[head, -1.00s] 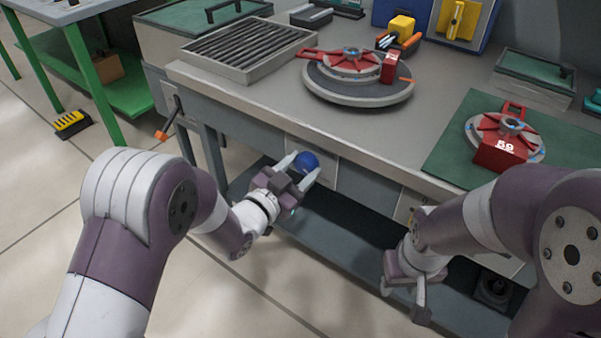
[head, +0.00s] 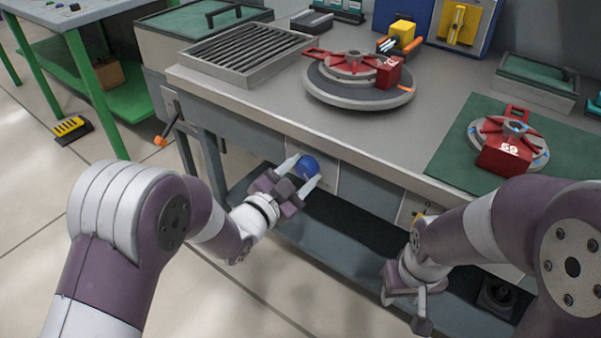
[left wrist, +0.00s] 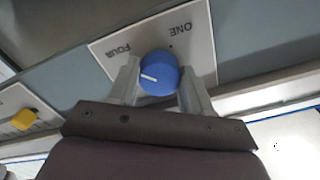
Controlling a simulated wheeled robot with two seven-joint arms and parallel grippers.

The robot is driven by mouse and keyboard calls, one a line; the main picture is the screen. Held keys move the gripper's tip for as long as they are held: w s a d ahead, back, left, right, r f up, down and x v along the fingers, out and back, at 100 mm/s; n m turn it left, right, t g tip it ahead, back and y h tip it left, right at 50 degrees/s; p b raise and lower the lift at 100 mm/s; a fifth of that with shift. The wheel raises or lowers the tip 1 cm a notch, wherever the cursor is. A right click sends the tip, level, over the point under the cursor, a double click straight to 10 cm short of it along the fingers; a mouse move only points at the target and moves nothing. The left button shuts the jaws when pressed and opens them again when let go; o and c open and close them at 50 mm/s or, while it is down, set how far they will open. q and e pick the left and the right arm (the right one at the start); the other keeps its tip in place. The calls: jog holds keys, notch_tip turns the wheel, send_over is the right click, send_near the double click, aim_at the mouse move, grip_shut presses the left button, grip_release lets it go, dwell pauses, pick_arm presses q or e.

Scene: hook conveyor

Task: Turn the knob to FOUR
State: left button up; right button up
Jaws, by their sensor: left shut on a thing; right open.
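The blue knob (head: 308,167) is on a pale panel (left wrist: 203,45) on the workbench's front. In the left wrist view the blue knob (left wrist: 159,76) has a white pointer line aimed left. The upside-down word FOUR (left wrist: 118,50) is up and left of the knob, and ONE (left wrist: 180,29) is up and right. My left gripper (head: 300,172) is shut on the knob, with one finger on each side. Its fingers (left wrist: 160,85) also show in the left wrist view. My right gripper (head: 404,306) is open and empty, low in front of the bench.
On the bench (head: 270,108) are a ribbed tray (head: 245,52), a round turntable (head: 358,95) with a red fixture, and a green mat (head: 450,160) with another red fixture. A yellow control (left wrist: 24,119) shows on a neighbouring panel. An orange-tipped lever (head: 160,141) sticks out at left.

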pick_arm(q)
jog(key=o, duration=1)
jog(key=shift+o, duration=0.2)
jog(key=p+v, duration=0.2)
jog(key=v, duration=1)
jog(key=shift+s+a, duration=0.2)
jog(key=shift+s, duration=0.15)
